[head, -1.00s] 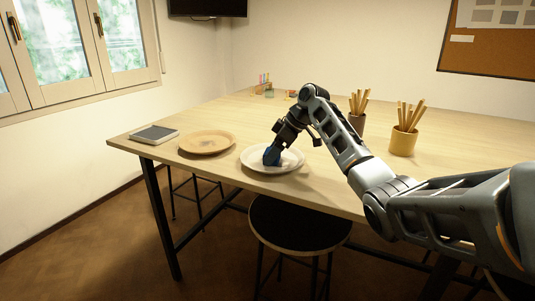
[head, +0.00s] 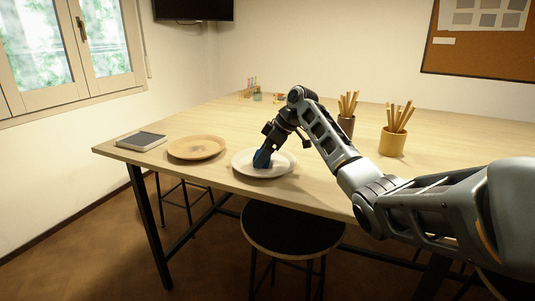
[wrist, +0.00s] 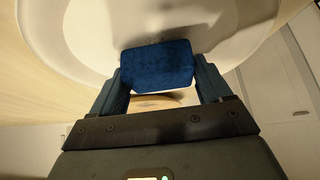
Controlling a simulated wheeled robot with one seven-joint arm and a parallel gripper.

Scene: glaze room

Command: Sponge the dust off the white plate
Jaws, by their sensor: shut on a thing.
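The white plate (head: 282,168) lies near the front edge of the wooden table, and its pale surface also fills much of the top of the wrist view (wrist: 90,30). My gripper (head: 263,157) points down over the plate. It is shut on a blue sponge (wrist: 157,66), held between both fingers. The sponge seems to be at the plate's surface, but I cannot tell for sure whether it touches. A greyish area shows on the plate at the right of the sponge in the wrist view; I cannot tell dust from shadow.
A tan plate (head: 197,147) lies left of the white plate, with a grey-topped flat block (head: 142,140) beyond it. A round stool (head: 290,229) stands below the front edge.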

